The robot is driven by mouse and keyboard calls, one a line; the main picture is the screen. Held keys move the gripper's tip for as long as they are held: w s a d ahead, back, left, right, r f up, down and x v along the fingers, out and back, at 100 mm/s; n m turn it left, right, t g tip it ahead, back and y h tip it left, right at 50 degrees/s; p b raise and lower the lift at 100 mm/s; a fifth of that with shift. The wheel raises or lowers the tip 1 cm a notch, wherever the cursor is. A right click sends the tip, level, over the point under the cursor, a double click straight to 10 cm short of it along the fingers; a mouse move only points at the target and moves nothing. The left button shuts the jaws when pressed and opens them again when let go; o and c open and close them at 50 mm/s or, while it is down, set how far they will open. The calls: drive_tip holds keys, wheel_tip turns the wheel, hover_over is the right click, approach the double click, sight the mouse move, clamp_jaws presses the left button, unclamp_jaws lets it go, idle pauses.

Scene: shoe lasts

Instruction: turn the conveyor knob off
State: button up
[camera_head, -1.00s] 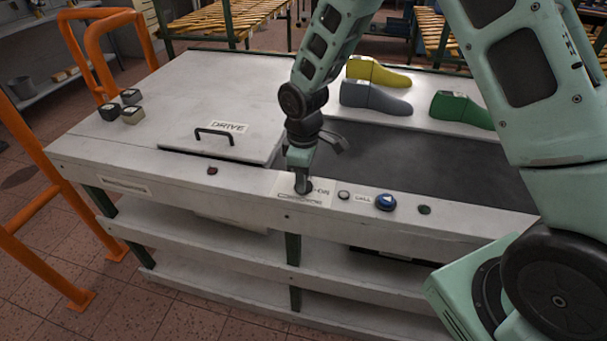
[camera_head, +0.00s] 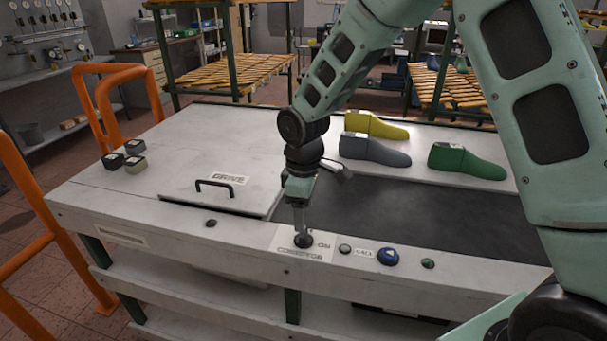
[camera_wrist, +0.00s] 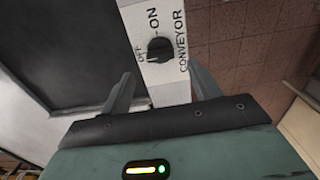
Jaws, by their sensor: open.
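The conveyor knob (camera_wrist: 159,50) is a small black knob on a white label plate marked OFF, ON and CONVEYOR. I cannot tell for sure which mark it points to. My gripper (camera_wrist: 165,84) is open, with one finger on each side of the label strip. The knob shows beyond the fingertips, between their lines, and nothing is held. In the head view my gripper (camera_head: 303,222) points down at the front ledge of the bench, just over the knob (camera_head: 304,240), which it partly hides. Contact cannot be told from here.
Right of the knob on the ledge are a small button, a blue call button (camera_head: 388,257) and a dark green button (camera_head: 428,263). A dark button (camera_head: 211,223) is to the left. Shoe lasts (camera_head: 374,149) stand behind the black belt (camera_head: 420,205). A handled DRIVE cover (camera_head: 215,185) is at left.

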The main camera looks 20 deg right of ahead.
wheel_tip(320, 180, up, 12)
drive_tip(key=shift+f+b, duration=0.2)
drive_tip(key=shift+b, duration=0.25)
